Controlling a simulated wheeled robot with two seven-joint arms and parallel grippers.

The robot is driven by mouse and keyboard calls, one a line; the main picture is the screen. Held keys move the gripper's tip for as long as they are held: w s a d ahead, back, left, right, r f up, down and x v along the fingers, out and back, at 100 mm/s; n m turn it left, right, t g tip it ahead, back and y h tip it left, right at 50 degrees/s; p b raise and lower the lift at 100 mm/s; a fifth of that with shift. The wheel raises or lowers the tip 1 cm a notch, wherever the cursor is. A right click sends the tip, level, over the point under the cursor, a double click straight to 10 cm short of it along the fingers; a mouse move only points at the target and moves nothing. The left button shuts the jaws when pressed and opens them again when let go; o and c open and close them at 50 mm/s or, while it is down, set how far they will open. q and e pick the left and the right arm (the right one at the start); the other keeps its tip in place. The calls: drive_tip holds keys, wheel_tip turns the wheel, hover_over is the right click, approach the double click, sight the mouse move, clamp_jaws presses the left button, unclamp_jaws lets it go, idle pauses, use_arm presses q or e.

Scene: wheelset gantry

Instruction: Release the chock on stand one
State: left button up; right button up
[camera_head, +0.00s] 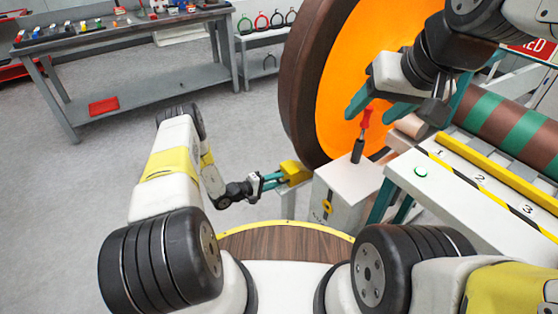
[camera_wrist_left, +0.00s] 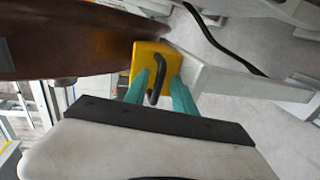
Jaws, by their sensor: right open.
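The yellow chock (camera_head: 295,172) sits low against the brown rim of the big wheel (camera_head: 300,75). In the left wrist view the chock (camera_wrist_left: 146,60) has a black handle (camera_wrist_left: 157,84). My left gripper (camera_head: 271,181) is at the chock, its teal fingers on either side of the handle with gaps showing; I cannot tell whether they touch it. A lever with a red grip (camera_head: 366,118) and a black lower part stands upright on a white box (camera_head: 350,181). My right gripper (camera_head: 380,106) is open, its fingers spread beside and above the red grip; exact depth is unclear.
A white rail panel (camera_head: 455,180) numbered 1, 2 and 3, with a green button (camera_head: 421,171), is at the right. A brown and green striped axle (camera_head: 500,130) lies behind it. A grey workbench (camera_head: 130,50) stands at the back left. The floor between is clear.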

use_arm(q)
drive_tip(key=v, duration=0.7)
drive_tip(key=shift+s+a, duration=0.25)
drive_tip(key=shift+a, duration=0.05)
drive_tip(key=s+d+r+m+g, duration=0.2)
drive_tip(key=r+g, duration=0.1)
drive_tip(key=r, duration=0.7)
drive_tip(key=s+d+r+m+g, duration=0.1)
drive_tip(key=r+m+g, duration=0.1)
drive_tip(key=r, duration=0.9)
drive_tip(key=s+d+r+m+g, duration=0.2)
drive_tip(key=r+g, duration=0.1)
drive_tip(key=r, duration=0.7)
drive_tip(key=s+a+r+m+t+y, duration=0.1)
drive_tip(key=s+a+r+y, duration=0.3)
drive_tip(key=s+r, duration=0.6)
drive_tip(key=s+a+r+t+y, duration=0.4)
drive_tip(key=s+r+y, duration=0.2)
drive_tip(key=s+r, duration=0.4)
drive_tip(key=shift+s+m, duration=0.4)
drive_tip(key=shift+s, duration=0.75)
